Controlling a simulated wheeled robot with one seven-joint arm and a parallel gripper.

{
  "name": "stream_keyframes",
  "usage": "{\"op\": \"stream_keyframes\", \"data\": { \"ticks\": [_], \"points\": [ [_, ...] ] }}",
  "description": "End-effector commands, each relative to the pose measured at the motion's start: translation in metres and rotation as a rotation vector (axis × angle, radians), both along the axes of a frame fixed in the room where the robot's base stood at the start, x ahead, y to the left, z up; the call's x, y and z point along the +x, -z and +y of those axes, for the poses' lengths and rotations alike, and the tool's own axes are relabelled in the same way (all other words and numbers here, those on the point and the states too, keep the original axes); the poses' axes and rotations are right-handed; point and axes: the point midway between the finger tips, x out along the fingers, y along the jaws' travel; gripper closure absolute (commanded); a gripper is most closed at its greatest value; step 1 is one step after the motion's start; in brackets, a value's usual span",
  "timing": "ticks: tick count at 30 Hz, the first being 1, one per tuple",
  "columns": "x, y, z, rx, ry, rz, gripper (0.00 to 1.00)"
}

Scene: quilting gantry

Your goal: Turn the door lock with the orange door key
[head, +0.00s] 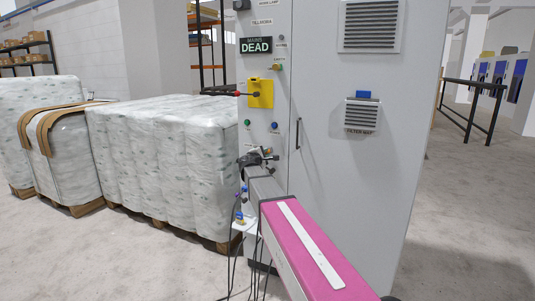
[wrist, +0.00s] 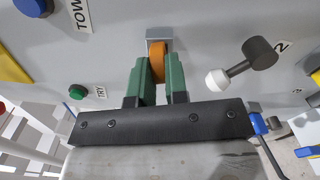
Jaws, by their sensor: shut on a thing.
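My gripper (wrist: 158,85) has its two green fingers shut on the orange door key (wrist: 157,62), with the key upright between them. The far end of the key meets a small grey block, the door lock (wrist: 159,33), on the cabinet face. How deep the key sits in it is hidden. In the head view my gripper (head: 262,156) is at the left front of the tall grey cabinet (head: 350,190), below the knobs. The key and lock cannot be made out there.
A black lever with a white ball end (wrist: 240,65) juts out right of the fingers. A green button (wrist: 78,92) and a blue button (wrist: 33,6) are on the left. A yellow switch plate (head: 260,94) with a red handle is higher up. Wrapped pallets (head: 160,155) stand left.

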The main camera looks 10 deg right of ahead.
Motion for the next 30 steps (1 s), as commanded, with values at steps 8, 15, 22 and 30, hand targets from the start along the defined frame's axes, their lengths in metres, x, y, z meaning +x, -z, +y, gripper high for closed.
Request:
{"op": "stream_keyframes", "data": {
  "ticks": [8, 15, 22, 30],
  "points": [
    [0.0000, 0.0000, 0.0001, -0.032, 0.000, 0.024, 1.00],
    [0.0000, 0.0001, 0.0002, -0.108, 0.001, 0.078, 1.00],
    [-0.0001, 0.0001, 0.0003, -0.274, 0.003, 0.199, 1.00],
    [-0.0001, 0.0002, 0.0002, -0.299, 0.003, 0.217, 1.00]
  ]
}}
